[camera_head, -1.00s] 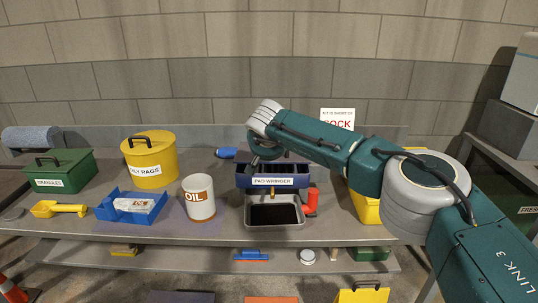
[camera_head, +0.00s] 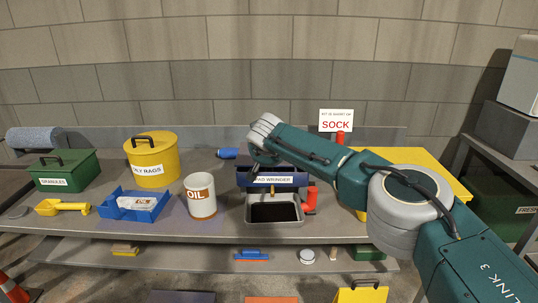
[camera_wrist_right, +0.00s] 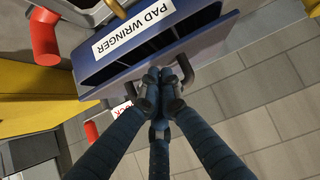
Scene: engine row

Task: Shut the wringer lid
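The blue pad wringer (camera_head: 300,180) stands on the bench top behind a grey tray with a dark inside (camera_head: 274,212). In the right wrist view the wringer's labelled front (camera_wrist_right: 132,30) is at the top, with dark slots behind it. A blue panel, seemingly the lid (camera_wrist_right: 215,38), stands raised beyond the slots, so the wringer looks partly open. A dark handle (camera_wrist_right: 185,68) sits on it. My right gripper (camera_head: 254,166) is at the wringer's left part; in the wrist view its fingers (camera_wrist_right: 160,92) are together over the handle's middle, hiding its bar. My left gripper is out of view.
A red grip (camera_head: 311,200) stands at the wringer's right. A white oil can (camera_head: 200,196), blue tray (camera_head: 134,208), yellow rag bin (camera_head: 151,160) and green box (camera_head: 64,170) stand to the left. A sock sign (camera_head: 336,120) stands behind my right arm.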

